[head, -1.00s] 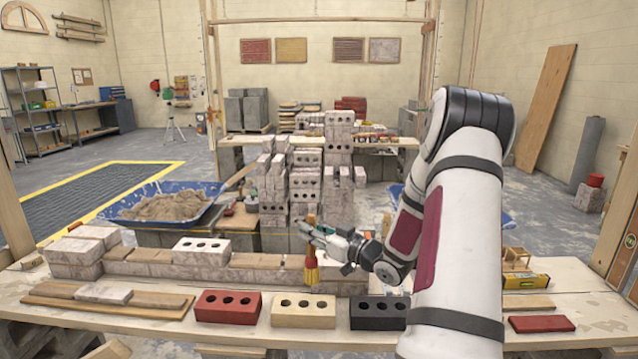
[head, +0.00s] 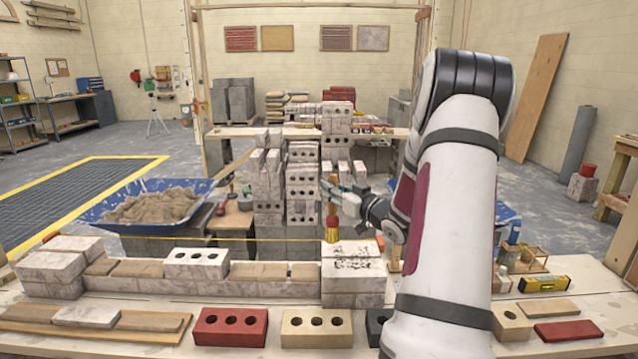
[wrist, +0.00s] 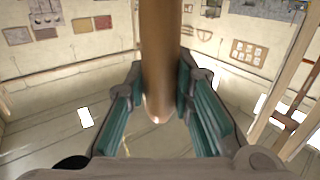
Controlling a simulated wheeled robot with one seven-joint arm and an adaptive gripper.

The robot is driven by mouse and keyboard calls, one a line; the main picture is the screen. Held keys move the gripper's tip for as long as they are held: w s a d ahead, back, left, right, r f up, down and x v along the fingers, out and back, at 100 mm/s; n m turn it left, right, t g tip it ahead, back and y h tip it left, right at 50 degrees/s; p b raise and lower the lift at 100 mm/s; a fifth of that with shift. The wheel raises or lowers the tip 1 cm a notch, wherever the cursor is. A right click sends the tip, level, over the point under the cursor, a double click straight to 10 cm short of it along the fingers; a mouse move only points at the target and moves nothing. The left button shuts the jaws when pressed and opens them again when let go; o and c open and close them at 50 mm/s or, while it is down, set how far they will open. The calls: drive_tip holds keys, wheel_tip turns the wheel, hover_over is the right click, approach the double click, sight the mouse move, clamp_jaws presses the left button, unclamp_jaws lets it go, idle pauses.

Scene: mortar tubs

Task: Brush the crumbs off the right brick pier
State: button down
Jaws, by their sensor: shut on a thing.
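The right brick pier (head: 352,287) stands at the right end of the low brick wall on the bench. Dark crumbs (head: 360,264) lie scattered on its pale top. My gripper (head: 333,195) is shut on the wooden handle of a brush (head: 332,222). The brush hangs upright with its red collar and yellow bristles down, at the back left part of the pier top. I cannot tell whether the bristles touch the top. In the wrist view the brush handle (wrist: 160,60) stands between the teal finger pads; the bristles are not visible there.
A red brick (head: 230,327), a cream brick (head: 316,327) and a partly hidden black brick (head: 377,325) lie along the front. The left brick pier (head: 50,270) ends the wall at left. A spirit level (head: 543,284) lies at right. A yellow line runs behind the wall.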

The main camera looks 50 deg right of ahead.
sight(336, 207)
drive_tip(key=shift+w+d+f, duration=0.1)
drive_tip(key=shift+w+f, duration=0.05)
drive_tip(key=shift+w, duration=0.3)
drive_tip(key=shift+f+b, duration=2.05)
drive_tip(key=shift+f, duration=0.3)
drive_tip(key=shift+w, duration=0.1)
